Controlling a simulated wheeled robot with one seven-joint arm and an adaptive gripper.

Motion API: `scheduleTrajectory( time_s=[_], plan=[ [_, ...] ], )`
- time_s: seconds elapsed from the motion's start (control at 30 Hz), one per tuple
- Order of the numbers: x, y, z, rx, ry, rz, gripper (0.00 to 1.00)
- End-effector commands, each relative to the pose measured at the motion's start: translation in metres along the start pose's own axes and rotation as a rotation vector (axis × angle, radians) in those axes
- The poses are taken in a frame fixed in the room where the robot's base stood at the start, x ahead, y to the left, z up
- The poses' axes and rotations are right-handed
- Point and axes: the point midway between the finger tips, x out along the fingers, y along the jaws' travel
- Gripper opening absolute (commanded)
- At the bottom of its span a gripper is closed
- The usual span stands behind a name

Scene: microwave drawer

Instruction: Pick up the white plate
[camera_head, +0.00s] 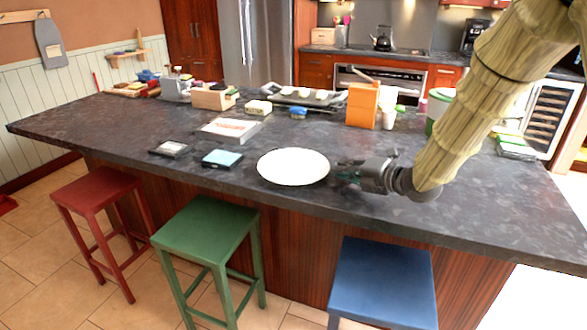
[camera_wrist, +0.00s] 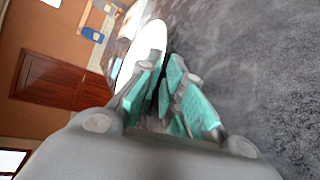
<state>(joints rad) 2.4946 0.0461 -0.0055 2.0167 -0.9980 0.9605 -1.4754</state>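The white plate (camera_head: 293,166) lies on the dark counter near its front edge, in the middle of the head view. In the wrist view the plate (camera_wrist: 148,42) shows beyond the fingertips. My gripper (camera_head: 338,172) is low over the counter at the plate's right rim, pointing left toward it. In the wrist view the teal-padded fingers of my gripper (camera_wrist: 164,72) stand close together with a narrow gap. The near part of the rim is hidden by the left finger, so I cannot tell whether the fingers grip it.
An orange block (camera_head: 362,105) and a white cup (camera_head: 389,119) stand behind the plate. A teal-topped box (camera_head: 222,158) and a white tray (camera_head: 229,130) lie to its left. Stools stand below the front edge, including a green one (camera_head: 206,229). The counter right of my gripper is mostly clear.

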Motion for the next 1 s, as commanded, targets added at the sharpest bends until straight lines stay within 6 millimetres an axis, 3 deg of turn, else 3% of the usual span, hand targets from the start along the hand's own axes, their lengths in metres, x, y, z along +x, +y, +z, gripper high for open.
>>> scheduleTrajectory(
  time_s=[0.5,0.77,0.83,1.0],
  plan=[
    [0.053,0.001,0.005,-0.001,0.002,0.001,0.09],
    [0.055,0.001,0.005,0.000,0.002,0.001,0.09],
    [0.055,0.001,0.005,0.000,0.002,0.001,0.00],
    [0.055,0.001,0.005,-0.001,0.002,0.001,0.00]
  ],
)
